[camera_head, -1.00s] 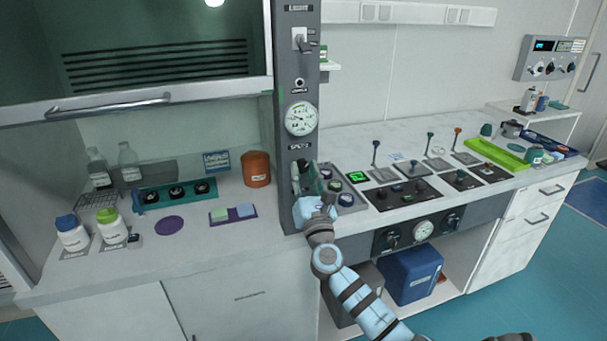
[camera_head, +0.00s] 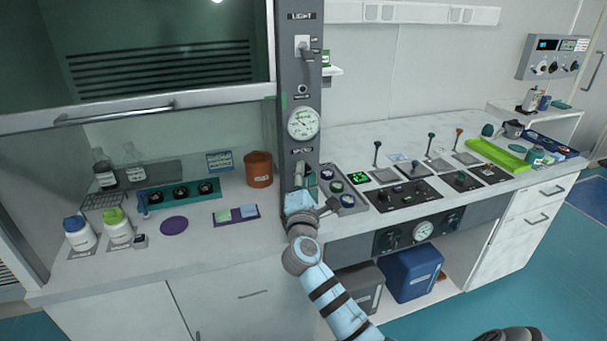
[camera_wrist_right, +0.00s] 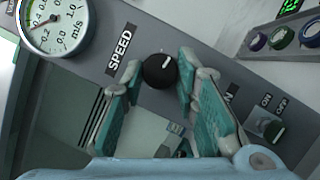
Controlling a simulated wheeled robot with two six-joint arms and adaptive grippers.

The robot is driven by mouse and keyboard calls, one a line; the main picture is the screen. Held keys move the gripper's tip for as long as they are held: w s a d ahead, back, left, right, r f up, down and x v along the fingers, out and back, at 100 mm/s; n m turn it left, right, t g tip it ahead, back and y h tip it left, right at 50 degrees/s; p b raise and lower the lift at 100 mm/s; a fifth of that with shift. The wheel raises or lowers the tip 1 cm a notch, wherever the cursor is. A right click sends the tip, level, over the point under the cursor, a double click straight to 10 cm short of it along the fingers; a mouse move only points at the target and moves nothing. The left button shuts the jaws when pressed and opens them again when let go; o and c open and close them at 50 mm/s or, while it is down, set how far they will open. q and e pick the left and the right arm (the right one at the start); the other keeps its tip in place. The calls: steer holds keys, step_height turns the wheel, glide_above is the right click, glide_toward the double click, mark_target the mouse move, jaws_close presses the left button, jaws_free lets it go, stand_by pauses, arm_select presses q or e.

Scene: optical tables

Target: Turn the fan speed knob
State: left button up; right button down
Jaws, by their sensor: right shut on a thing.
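The fan speed knob (camera_wrist_right: 160,71) is a round black knob with a pale index line, next to the "SPEED" label on the grey column. In the right wrist view it sits between the teal-padded fingers of my right gripper (camera_wrist_right: 158,78), which is shut on it. In the head view my right gripper (camera_head: 299,180) is at the column below the SPEED label (camera_head: 302,151), and it hides the knob. A round m/s gauge (camera_head: 303,123) is above that label; it also shows in the right wrist view (camera_wrist_right: 52,24). My left gripper is not in view.
An ON/OFF switch (camera_wrist_right: 268,125) is close to the right finger in the right wrist view. A box of round buttons (camera_head: 337,188) stands just right of the column. A brown pot (camera_head: 258,169) is at left. The hood sash (camera_head: 130,110) is raised.

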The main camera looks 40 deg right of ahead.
steer(key=shift+r+m, duration=0.1)
steer(key=shift+m, duration=0.3)
steer(key=c, duration=1.2)
jaws_free()
steer(key=shift+w, duration=0.1)
steer(key=shift+c, duration=0.2)
steer(key=v, duration=1.2)
steer(key=shift+r, duration=0.1)
